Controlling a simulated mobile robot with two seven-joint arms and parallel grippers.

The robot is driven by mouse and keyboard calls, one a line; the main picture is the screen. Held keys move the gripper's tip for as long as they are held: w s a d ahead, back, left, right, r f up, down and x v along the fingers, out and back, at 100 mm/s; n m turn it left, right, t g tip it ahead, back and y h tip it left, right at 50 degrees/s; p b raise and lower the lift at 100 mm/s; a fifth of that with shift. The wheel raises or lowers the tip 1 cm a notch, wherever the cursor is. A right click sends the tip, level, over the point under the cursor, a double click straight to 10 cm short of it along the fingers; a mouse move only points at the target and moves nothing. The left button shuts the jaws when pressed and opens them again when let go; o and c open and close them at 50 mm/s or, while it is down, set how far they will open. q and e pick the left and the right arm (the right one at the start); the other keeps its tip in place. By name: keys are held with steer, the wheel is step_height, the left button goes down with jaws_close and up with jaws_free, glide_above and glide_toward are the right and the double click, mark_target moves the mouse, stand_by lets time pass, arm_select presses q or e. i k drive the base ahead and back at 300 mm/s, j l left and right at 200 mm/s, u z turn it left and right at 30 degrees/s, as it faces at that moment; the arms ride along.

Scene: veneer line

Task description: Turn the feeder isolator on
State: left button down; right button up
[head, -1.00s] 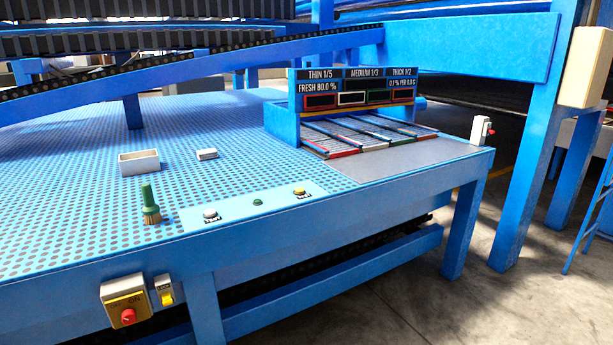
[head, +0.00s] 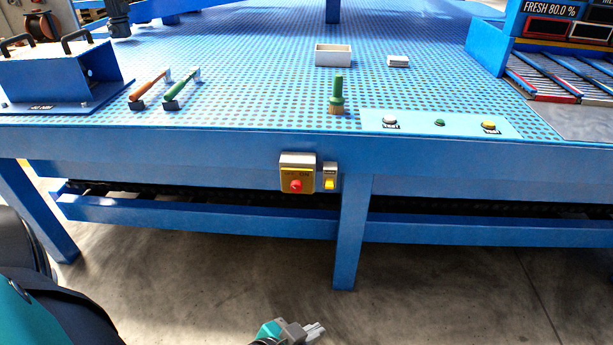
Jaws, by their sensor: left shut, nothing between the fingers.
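The feeder isolator (head: 297,173) is a yellow and grey box with a red knob, fixed to the front face of the blue table. The lettering on its plate is too small to read, and I cannot tell the knob's setting. A small grey switch with a yellow rocker (head: 330,177) sits just right of it. My left gripper (head: 318,329) is at the bottom edge of the head view, well below the isolator and apart from it. Its fingers are together with nothing between them. My right gripper is not in view.
The blue perforated table (head: 240,85) carries a green-handled brush (head: 337,97), a white tray (head: 333,55), two handled tools (head: 182,88) and a button strip (head: 440,123). A blue table leg (head: 350,235) stands below the switches. The floor in front is clear.

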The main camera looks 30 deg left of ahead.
mark_target(296, 186)
steer(key=j+u, duration=0.1)
steer(key=u, duration=0.25)
steer(key=j+u, duration=0.1)
steer(key=u, duration=0.25)
steer(key=j+u, duration=0.15)
steer(key=u, duration=0.15)
steer(key=i+j+u, duration=0.25)
steer(key=j, duration=0.25)
steer(key=i+j+u, duration=0.2)
steer(key=j, duration=0.25)
steer(key=i, duration=0.1)
